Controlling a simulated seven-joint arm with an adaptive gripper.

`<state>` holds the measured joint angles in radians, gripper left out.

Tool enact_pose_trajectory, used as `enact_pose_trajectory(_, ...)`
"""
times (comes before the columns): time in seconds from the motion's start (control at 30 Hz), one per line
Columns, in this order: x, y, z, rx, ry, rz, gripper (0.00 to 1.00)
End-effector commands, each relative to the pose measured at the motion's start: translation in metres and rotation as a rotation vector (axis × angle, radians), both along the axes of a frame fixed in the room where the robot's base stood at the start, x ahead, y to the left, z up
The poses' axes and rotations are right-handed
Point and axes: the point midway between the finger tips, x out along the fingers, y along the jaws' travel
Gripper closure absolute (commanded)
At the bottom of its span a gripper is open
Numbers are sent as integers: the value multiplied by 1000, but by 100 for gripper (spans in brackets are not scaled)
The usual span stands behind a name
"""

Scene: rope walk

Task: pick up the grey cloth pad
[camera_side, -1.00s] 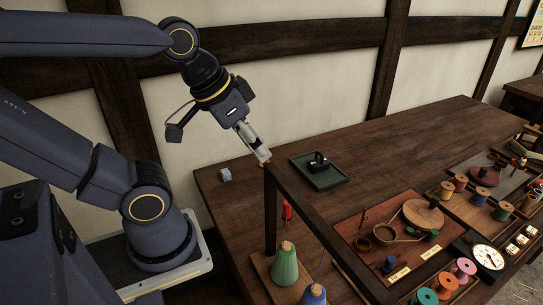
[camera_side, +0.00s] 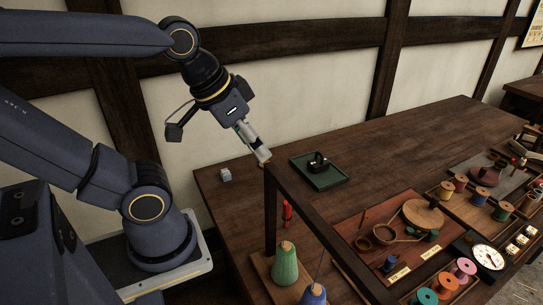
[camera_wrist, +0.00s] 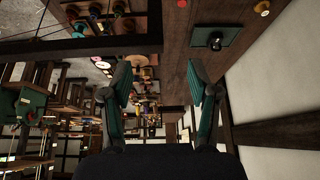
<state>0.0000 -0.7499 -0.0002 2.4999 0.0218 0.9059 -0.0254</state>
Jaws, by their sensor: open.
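A small grey, block-like thing (camera_side: 225,174) lies on the bare table near its back left corner in the side view. It may be the grey cloth pad, but it is too small to tell its material. I cannot make it out in the wrist view. My gripper (camera_side: 264,158) is above the table, to the right of the grey thing and apart from it, tilted down to the right. In the wrist view my gripper (camera_wrist: 162,85) has its two teal fingers wide apart with nothing between them.
A dark green tray (camera_side: 332,183) holding a black object (camera_side: 318,162) lies right of my gripper. A dark wooden frame (camera_side: 312,217) stands close by my fingertips. Green (camera_side: 284,265) and blue (camera_side: 313,295) cones, spools and boards fill the front and right.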

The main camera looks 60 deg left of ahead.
Motion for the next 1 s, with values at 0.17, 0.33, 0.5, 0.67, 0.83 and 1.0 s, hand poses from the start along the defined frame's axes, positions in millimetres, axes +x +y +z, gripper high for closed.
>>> enact_pose_trajectory(0.17, 2, 40, 5, 186, 27, 23, 40)
enact_pose_trajectory(0.33, 16, 106, -5, 485, 213, 26, 40)
enact_pose_trajectory(0.5, 39, 168, -20, 784, 441, -45, 40)
enact_pose_trajectory(0.67, 71, 218, -48, 1050, 665, -203, 40)
enact_pose_trajectory(0.83, 102, 254, -103, 1258, 871, -459, 40)
enact_pose_trajectory(1.0, 111, 275, -186, 1363, 1041, -779, 40)
